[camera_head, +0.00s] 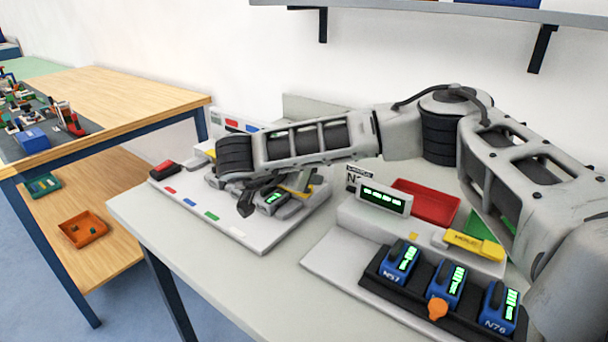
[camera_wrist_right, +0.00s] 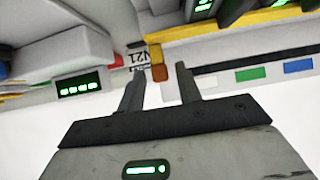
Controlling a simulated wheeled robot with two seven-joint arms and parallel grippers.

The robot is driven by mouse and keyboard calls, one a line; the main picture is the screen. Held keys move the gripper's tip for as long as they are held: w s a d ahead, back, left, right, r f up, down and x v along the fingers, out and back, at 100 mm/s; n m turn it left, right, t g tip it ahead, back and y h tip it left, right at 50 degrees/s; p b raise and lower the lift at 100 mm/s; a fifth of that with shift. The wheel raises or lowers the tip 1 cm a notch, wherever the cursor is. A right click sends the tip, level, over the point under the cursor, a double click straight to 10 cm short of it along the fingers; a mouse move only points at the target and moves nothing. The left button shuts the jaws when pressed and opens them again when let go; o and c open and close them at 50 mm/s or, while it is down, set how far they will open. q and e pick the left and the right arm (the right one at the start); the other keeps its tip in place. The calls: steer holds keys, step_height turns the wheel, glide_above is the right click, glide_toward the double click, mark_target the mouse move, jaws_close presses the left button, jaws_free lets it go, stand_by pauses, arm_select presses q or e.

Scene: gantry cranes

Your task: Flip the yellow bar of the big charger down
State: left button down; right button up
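In the head view, my right arm reaches in from the right across the left charger board (camera_head: 240,235). My right gripper (camera_head: 262,192) is over that board, partly hidden by its own wrist. In the wrist view my right gripper (camera_wrist_right: 159,68) has its two dark fingers apart. A long yellow bar (camera_wrist_right: 240,25) runs across the top of that view, beside dark units with green displays. An orange-brown end piece (camera_wrist_right: 158,73) shows between the fingertips; contact cannot be told. A second yellow bar (camera_head: 473,245) marked HOLD is on the right charger (camera_head: 335,262). My left gripper is not in view.
The right charger carries several blue batteries (camera_head: 445,285) with green displays, and an orange knob (camera_head: 437,310). A red tray (camera_head: 425,203) and a four-mark display (camera_head: 385,199) stand behind. A wooden table (camera_head: 130,95) is at left. A shelf (camera_head: 440,14) hangs above.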

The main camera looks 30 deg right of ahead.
steer(key=shift+a, duration=0.1)
steer(key=v, duration=1.5)
steer(key=shift+a+r, duration=0.25)
steer(key=shift+r, duration=0.05)
steer(key=shift+s, duration=0.1)
